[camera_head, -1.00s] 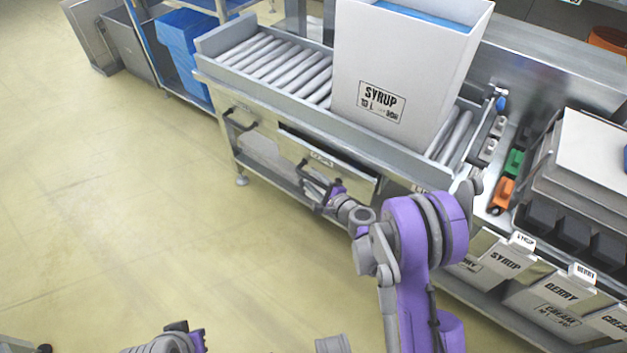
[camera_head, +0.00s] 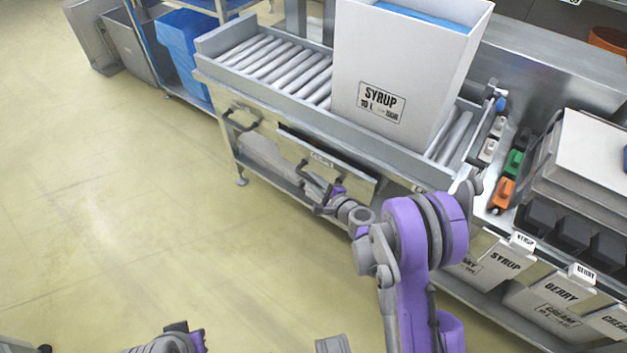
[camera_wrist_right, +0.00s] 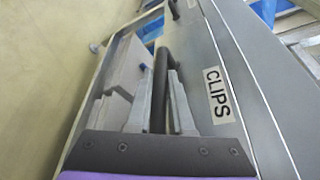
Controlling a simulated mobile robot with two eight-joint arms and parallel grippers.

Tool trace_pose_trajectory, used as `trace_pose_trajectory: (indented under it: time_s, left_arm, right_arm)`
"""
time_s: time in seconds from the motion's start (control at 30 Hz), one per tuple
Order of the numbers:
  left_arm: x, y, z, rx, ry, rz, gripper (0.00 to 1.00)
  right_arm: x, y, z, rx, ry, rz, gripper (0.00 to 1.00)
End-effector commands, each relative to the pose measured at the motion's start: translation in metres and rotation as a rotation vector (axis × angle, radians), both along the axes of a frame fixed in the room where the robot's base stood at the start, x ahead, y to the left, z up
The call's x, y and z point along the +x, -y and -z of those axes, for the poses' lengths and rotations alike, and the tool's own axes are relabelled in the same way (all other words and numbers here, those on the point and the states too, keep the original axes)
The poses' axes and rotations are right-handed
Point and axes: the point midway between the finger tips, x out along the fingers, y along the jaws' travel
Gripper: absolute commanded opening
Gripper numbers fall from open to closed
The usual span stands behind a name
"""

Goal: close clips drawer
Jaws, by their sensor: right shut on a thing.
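The clips drawer (camera_head: 352,181) is a metal front under the roller conveyor, with a small label. In the right wrist view its CLIPS label (camera_wrist_right: 218,95) is readable on the drawer front. A dark gap shows along the front's top edge in the head view; how far the drawer stands out is hard to tell. My right gripper (camera_head: 318,191) is at the drawer's dark bar handle (camera_wrist_right: 160,78). In the right wrist view its fingers (camera_wrist_right: 148,108) are shut on the handle. Part of my left gripper (camera_head: 180,338) shows at the bottom edge; its fingers cannot be made out.
A tall white SYRUP box (camera_head: 400,75) with a blue liner stands on the roller conveyor (camera_head: 282,65). Another drawer handle (camera_head: 240,118) is to the left. Labelled bins (camera_head: 500,262) stand at the right. The floor (camera_head: 110,220) at the left is clear.

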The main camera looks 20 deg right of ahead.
Motion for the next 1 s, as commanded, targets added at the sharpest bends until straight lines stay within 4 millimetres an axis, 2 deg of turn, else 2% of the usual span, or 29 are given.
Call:
trace_pose_trajectory:
  time_s: [0.87, 1.0]
  left_arm:
    - [0.0000, 0.0000, 0.0000, 0.000, 0.000, 0.000, 0.00]
    - [0.0000, 0.0000, 0.0003, 0.000, 0.000, 0.000, 0.00]
  right_arm:
    - [0.0000, 0.0004, 0.0002, -0.001, 0.000, 0.000, 0.00]
    - [0.0077, 0.0096, 0.0006, -0.001, 0.000, 0.002, 0.00]
